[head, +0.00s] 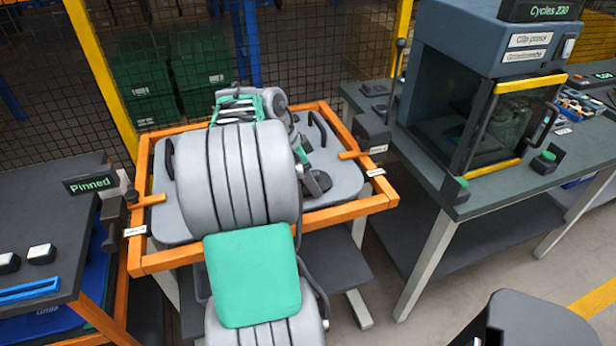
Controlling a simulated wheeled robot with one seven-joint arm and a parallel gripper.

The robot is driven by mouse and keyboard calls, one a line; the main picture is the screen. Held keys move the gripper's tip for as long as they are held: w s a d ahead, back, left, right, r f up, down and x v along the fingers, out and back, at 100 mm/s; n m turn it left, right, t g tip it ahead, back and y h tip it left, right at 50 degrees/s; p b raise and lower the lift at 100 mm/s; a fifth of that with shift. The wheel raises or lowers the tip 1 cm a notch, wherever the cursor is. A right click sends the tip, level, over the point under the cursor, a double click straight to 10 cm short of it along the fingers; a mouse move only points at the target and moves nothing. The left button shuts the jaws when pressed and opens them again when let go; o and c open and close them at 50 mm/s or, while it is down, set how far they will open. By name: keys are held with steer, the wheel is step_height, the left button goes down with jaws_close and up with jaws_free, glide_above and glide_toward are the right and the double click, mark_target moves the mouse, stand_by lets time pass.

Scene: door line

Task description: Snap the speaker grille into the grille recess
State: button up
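A grey door panel (345,178) lies in an orange frame (345,212) in the middle of the head view. My large grey and green arm covers most of the panel's middle. The far end of my arm is over the back of the panel, and my gripper's fingers cannot be made out there. A dark round part (319,182) shows at the panel's right, beside my arm; I cannot tell whether it is the speaker grille, the recess or part of my gripper. No grille or grille recess can be clearly told apart.
Orange clamps (150,200) with dark handles stand at both sides of the frame. A table with a "Pinned" sign (91,183) is at left. A bench at right bears a press machine (490,80) and green buttons. Green crates (200,68) stand behind a mesh fence.

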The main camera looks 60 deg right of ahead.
steer(key=shift+s+a+f, duration=0.1)
steer(key=shift+a+f, duration=0.1)
steer(key=shift+f, duration=0.35)
steer(key=shift+s+a+f, duration=0.1)
steer(key=shift+a+f, duration=0.05)
steer(key=shift+f, duration=0.4)
steer(key=o, duration=2)
steer(key=shift+w+f, duration=0.1)
steer(key=v, duration=0.3)
steer(key=d+v, duration=0.1)
steer(key=v, duration=0.2)
steer(key=p+v, duration=0.1)
steer(key=v, duration=0.2)
steer(key=shift+w+d+r, duration=0.1)
steer(key=shift+d+r, duration=0.05)
steer(key=shift+r, duration=0.45)
